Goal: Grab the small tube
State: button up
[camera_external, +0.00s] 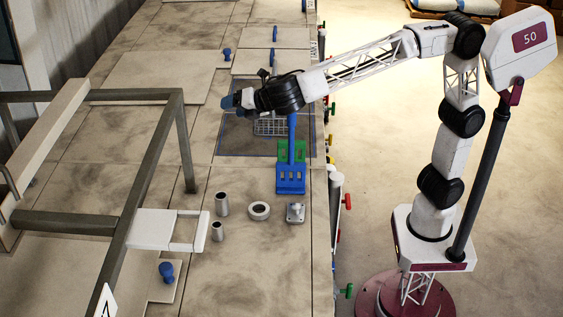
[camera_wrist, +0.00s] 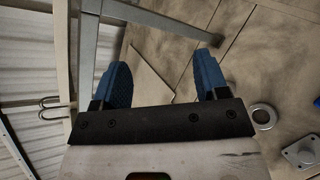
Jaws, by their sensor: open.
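The small tube (camera_external: 217,231) is a short grey metal cylinder standing upright on the tank tops. A taller grey tube (camera_external: 221,203) stands just behind it. My gripper (camera_external: 230,101) has blue fingertips and is well behind and above both tubes in the external view, pointing left. In the wrist view my gripper (camera_wrist: 163,75) has its two blue fingers spread apart with nothing between them.
A metal ring (camera_external: 259,211) and a square flanged part (camera_external: 295,213) lie right of the tubes. A grey frame (camera_external: 150,165) rises at left; a white handled piece (camera_external: 152,230) is close to the small tube.

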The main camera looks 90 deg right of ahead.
jog(key=a+f+n, duration=0.6)
jog(key=a+f, duration=0.5)
jog(key=f, duration=0.3)
jog(key=n+t+y, duration=0.1)
jog(key=n+y, duration=0.1)
jog(key=n, duration=0.4)
send_near(218, 233)
jog(key=shift+w+d+f, duration=0.15)
jog(key=shift+w+d, duration=0.8)
jog(key=shift+w, duration=0.3)
jog(key=shift+x, duration=1.3)
jog(key=shift+w+d, duration=0.1)
jog(key=shift+x, duration=2.5)
jog(key=shift+f, duration=0.15)
jog(key=c, duration=1)
